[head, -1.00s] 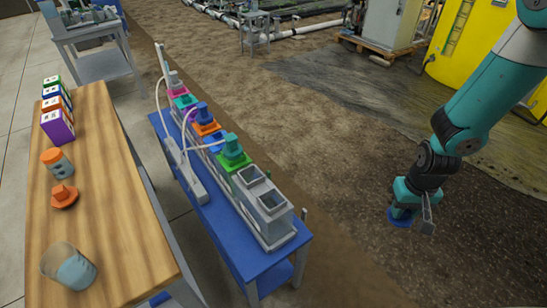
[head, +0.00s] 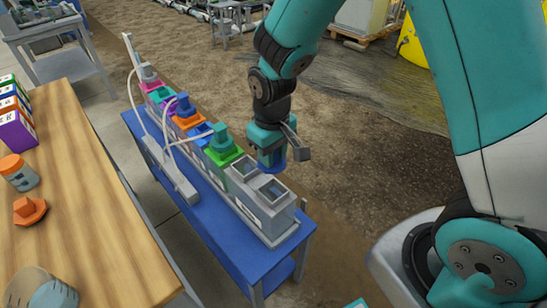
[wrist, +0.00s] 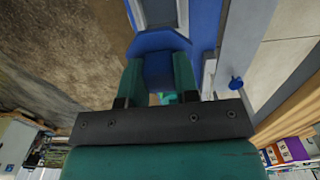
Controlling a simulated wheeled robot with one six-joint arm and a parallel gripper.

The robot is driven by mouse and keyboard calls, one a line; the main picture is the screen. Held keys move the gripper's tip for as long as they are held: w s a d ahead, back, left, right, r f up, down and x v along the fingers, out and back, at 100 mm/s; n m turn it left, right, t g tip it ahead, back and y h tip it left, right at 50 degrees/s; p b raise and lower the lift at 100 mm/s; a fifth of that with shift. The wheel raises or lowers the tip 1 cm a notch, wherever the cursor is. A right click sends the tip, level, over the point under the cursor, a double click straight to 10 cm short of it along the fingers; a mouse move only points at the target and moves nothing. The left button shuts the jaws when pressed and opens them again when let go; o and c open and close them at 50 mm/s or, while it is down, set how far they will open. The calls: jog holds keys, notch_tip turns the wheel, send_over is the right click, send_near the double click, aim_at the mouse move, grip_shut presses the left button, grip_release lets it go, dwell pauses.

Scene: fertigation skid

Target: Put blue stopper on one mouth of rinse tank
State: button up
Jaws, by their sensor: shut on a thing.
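The rinse tank looks to be the grey tank (head: 262,215) at the near end of the row on the blue bench. It has two square mouths on top, a rear one (head: 244,167) and a front one (head: 272,188), both uncovered. My gripper (head: 270,155) is just behind and right of these mouths, slightly above the tank top. It is shut on the blue stopper (head: 273,167), whose wide blue flange shows below the fingers. In the wrist view the stopper (wrist: 158,42) sits between the two green fingers (wrist: 158,78). The fingers partly hide it.
Green, blue, orange and other coloured stoppers (head: 222,150) sit on the tanks farther along the row. White tubes (head: 168,140) arch over the bench (head: 255,262). A wooden table (head: 105,215) on the left holds an orange stopper (head: 28,210), a jar and a beaker.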

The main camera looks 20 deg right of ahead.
jog(key=shift+d+f+b, duration=0.1)
jog(key=shift+f+b, duration=3.9)
jog(key=shift+f, duration=0.8)
jog(key=o, duration=1)
jog(key=shift+c, duration=0.2)
jog(key=shift+r, duration=0.15)
notch_tip(320, 180, up, 17)
jog(key=p, duration=0.3)
jog(key=shift+r, duration=0.1)
